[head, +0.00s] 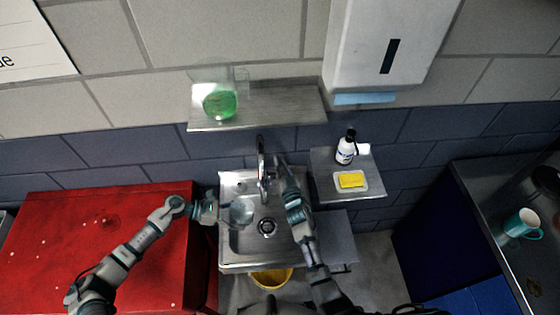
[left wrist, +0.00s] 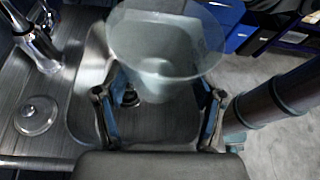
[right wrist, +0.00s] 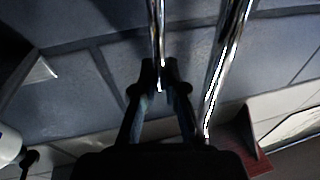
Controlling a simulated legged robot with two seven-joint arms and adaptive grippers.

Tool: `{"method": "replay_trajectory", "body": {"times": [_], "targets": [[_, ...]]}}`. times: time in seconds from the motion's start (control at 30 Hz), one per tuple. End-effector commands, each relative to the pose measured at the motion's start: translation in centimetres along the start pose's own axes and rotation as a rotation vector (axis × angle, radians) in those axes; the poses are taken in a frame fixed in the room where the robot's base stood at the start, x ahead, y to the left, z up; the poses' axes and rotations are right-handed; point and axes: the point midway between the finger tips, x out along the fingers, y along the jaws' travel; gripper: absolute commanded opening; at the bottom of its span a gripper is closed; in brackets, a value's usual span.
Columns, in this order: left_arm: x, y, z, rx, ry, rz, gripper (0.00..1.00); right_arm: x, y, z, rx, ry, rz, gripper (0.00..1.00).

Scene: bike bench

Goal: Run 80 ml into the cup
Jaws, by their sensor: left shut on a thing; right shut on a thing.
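A clear, pale cup (left wrist: 165,60) is between the fingers of my left gripper (left wrist: 160,112), which is shut on it. In the head view the cup (head: 241,212) is over the left part of the sink basin, and my left gripper (head: 222,211) reaches it from the left. The chrome faucet (head: 262,165) stands at the back of the sink. My right gripper (head: 281,163) is beside the faucet on its right. In the right wrist view its fingers (right wrist: 160,92) are shut on a thin chrome lever (right wrist: 157,45). I cannot see water or the cup's fill level.
The steel sink (head: 230,258) has a drain (head: 267,227) in its basin. A red cabinet (head: 100,240) stands left. A right shelf holds a bottle (head: 346,148) and a yellow sponge (head: 351,180). A green-filled container (head: 220,102) sits on the upper shelf. A yellow bucket (head: 271,278) is below.

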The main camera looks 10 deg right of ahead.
Motion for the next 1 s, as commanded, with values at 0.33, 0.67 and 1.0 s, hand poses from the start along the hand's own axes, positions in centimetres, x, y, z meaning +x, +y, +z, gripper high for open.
{"method": "replay_trajectory", "body": {"times": [0.33,0.67,1.0], "targets": [[0.0,0.0,0.0,0.000,0.000,0.000,0.37,-2.4,-0.6,0.5,-0.047,0.233,-0.018,0.00],[0.0,0.0,0.0,0.000,0.000,0.000,0.37,-4.0,-1.0,1.1,-0.081,0.391,-0.030,0.00],[0.0,0.0,0.0,0.000,0.000,0.000,0.37,-4.6,-0.9,1.3,-0.091,0.431,-0.027,0.00]]}}
